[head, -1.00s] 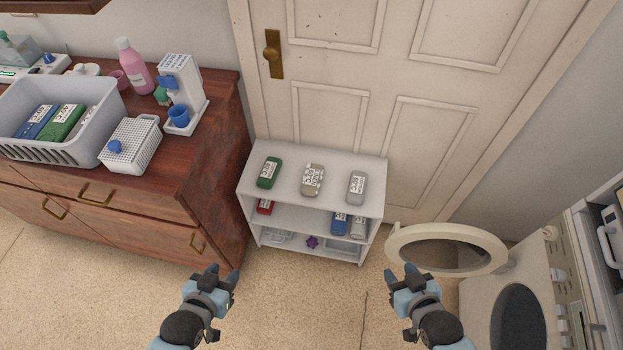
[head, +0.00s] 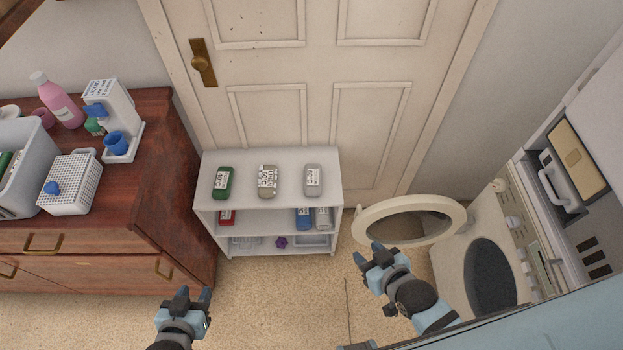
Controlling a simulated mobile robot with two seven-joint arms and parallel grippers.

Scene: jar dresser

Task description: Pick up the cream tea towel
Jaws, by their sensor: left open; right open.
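A cream rolled towel (head: 267,181) with a white patterned label lies in the middle of the top of a small white shelf unit (head: 325,160). A green rolled towel (head: 222,182) lies to its left and a grey one (head: 312,180) to its right. My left gripper (head: 194,297) is open and empty, low in the picture, in front of and left of the shelf. My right gripper (head: 369,254) is open and empty, right of the shelf's lower front and in front of the round door. Both are apart from the towels.
Red (head: 227,216) and blue (head: 303,218) bundles lie on the middle shelf. A wooden dresser (head: 150,200) with a white basket (head: 70,185) stands left. A machine with an open round door (head: 362,225) stands right. A closed door (head: 270,60) is behind the shelf.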

